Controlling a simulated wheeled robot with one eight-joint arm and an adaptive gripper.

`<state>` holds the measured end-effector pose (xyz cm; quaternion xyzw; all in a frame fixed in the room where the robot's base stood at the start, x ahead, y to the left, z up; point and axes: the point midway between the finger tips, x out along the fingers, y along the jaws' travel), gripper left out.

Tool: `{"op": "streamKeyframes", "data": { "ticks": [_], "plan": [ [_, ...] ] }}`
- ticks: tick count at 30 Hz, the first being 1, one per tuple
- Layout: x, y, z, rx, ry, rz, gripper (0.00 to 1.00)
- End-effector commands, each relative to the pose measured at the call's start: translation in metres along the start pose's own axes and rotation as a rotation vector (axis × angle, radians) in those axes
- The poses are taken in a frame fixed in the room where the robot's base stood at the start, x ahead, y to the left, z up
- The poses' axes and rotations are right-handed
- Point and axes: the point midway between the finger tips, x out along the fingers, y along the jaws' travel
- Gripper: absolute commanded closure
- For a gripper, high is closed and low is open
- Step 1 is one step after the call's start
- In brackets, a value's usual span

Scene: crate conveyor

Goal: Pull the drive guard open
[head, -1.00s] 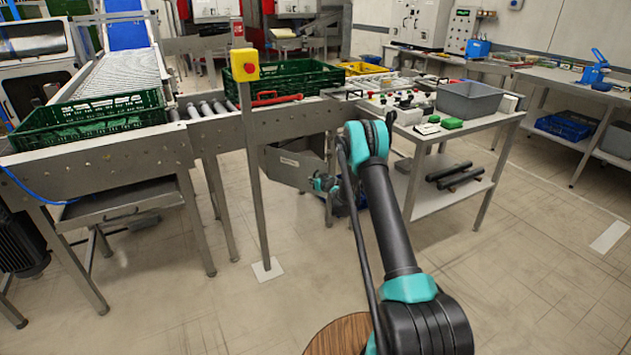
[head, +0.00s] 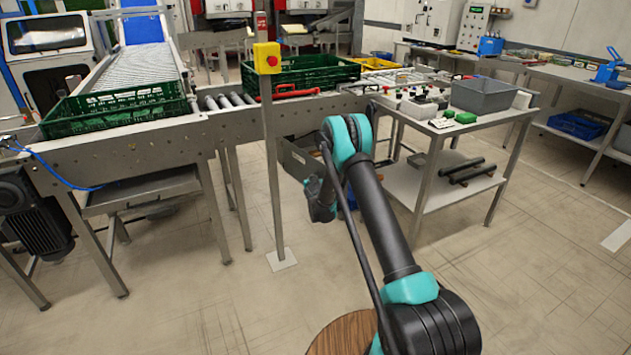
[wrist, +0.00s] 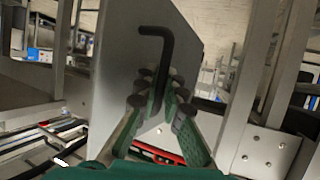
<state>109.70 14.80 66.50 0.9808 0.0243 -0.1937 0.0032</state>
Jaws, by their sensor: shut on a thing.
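The drive guard (wrist: 125,75) is a grey metal panel filling the middle of the wrist view. A black bent handle (wrist: 167,60) stands out in front of it. My gripper (wrist: 157,100) has its ribbed green fingers on both sides of the handle's lower stem and is shut on it. In the head view my gripper (head: 321,205) hangs low beside the conveyor frame, left of my arm. Part of a grey panel, seemingly the guard (head: 299,161), shows behind it under the conveyor. My arm hides much of that area, and the handle cannot be made out there.
Green crates (head: 120,108) sit on the conveyor (head: 150,135). A workbench (head: 440,150) with a grey bin (head: 483,96) stands close on the right. Floor in front of the conveyor is clear.

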Motion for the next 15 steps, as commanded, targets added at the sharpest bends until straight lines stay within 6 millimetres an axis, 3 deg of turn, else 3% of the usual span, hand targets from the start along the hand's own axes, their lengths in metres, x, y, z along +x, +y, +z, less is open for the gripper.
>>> {"op": "streamKeyframes", "data": {
  "ticks": [15],
  "plan": [
    [-0.0045, -0.0103, 0.0047, 0.024, -0.007, 0.062, 1.00]
  ]
}}
